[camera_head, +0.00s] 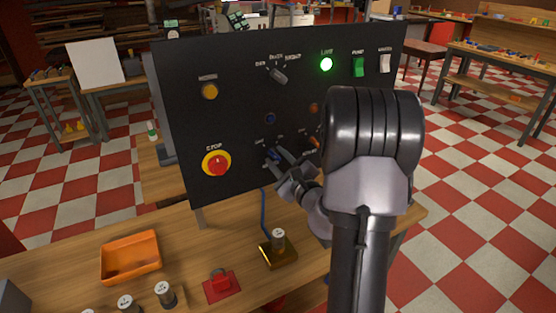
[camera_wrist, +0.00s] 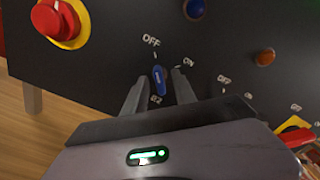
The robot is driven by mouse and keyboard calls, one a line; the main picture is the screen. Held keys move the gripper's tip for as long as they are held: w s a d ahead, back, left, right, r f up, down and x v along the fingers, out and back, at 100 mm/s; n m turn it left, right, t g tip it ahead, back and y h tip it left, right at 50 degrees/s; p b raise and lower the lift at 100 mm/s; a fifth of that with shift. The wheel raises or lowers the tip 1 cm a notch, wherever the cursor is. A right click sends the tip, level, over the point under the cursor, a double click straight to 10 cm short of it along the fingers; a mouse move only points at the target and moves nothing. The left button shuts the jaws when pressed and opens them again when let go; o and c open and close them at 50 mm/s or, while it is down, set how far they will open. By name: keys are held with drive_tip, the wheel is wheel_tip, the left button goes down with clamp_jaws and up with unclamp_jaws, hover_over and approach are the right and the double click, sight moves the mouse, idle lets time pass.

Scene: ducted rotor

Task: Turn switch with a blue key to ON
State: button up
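The switch with the blue key (camera_wrist: 158,79) is on the black panel, with OFF marked at its upper left and ON at its right. In the wrist view the key stands nearly upright, its top end tilted slightly toward OFF. My gripper (camera_wrist: 158,88) has one finger on each side of the key. The fingers are apart, and a gap shows between each of them and the key. In the head view the blue key (camera_head: 273,154) shows at the fingertips of my gripper (camera_head: 276,160), low on the panel.
The red STOP button (camera_head: 217,163) is left of the switch. A blue lamp (camera_head: 269,118) and an orange one (camera_wrist: 265,57) are nearby. More switches lie to the right.

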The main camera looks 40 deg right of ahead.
clamp_jaws()
drive_tip(key=shift+m+p, duration=0.3)
drive_tip(key=m+p, duration=0.2)
drive_tip(key=m, duration=0.1)
drive_tip(key=shift+r, duration=0.1)
drive_tip(key=m+p, duration=0.3)
drive_tip(key=m, duration=0.1)
drive_tip(key=shift+m+p, duration=0.3)
drive_tip(key=m+p, duration=0.3)
drive_tip(key=shift+a+m, duration=0.1)
drive_tip(key=shift+m, duration=0.2)
drive_tip(key=shift+m+p, duration=1.55)
drive_tip(key=shift+m, duration=0.45)
unclamp_jaws()
